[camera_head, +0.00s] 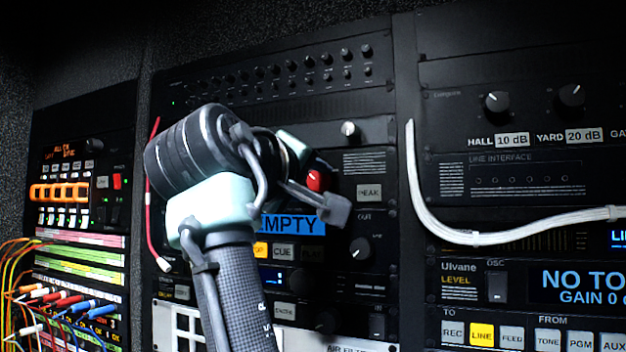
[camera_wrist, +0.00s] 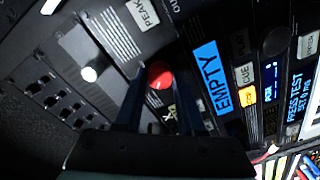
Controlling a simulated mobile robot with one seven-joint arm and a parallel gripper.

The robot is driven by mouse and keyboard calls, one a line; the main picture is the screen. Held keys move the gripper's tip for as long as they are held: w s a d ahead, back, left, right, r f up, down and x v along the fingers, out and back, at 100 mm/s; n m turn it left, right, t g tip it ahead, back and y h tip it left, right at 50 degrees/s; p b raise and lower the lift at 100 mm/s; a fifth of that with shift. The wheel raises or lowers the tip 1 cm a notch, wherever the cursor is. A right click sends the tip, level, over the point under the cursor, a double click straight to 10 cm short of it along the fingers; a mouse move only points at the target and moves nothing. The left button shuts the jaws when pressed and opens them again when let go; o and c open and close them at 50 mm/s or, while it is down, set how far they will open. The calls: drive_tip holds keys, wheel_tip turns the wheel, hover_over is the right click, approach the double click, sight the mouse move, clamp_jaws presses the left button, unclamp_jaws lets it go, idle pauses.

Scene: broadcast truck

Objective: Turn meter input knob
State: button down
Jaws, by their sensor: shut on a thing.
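A red knob (camera_head: 318,180) stands on a black rack panel, left of a PEAK label (camera_head: 369,193). In the wrist view the red knob (camera_wrist: 160,74) sits between the two dark fingers of my gripper (camera_wrist: 157,80), which is shut on it. A small label (camera_wrist: 171,111) beside the knob is partly hidden by a finger, so I cannot read what the knob is for. In the head view my gripper (camera_head: 318,200) reaches the panel from the left, and my arm hides much of the panel around it.
A white-capped knob (camera_head: 349,130) is above the red knob, and a black knob (camera_head: 358,248) marked OUT is below. A blue EMPTY display (camera_head: 292,225) is close by. A white cable (camera_head: 480,237) hangs across the right rack. Colored patch cables (camera_head: 70,302) are at lower left.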

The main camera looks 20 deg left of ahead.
drive_tip(key=m+b, duration=0.1)
drive_tip(key=m, duration=0.3)
drive_tip(key=m+b, duration=0.1)
drive_tip(key=m, duration=0.3)
drive_tip(key=shift+m, duration=0.6)
idle(0.4)
drive_tip(key=c, duration=0.5)
unclamp_jaws()
drive_tip(key=s+b, duration=0.2)
drive_tip(key=s, duration=0.2)
drive_tip(key=s+b, duration=0.3)
drive_tip(key=s, duration=0.1)
drive_tip(key=s+b, duration=0.3)
drive_tip(key=s, duration=0.2)
drive_tip(key=shift+f, duration=0.25)
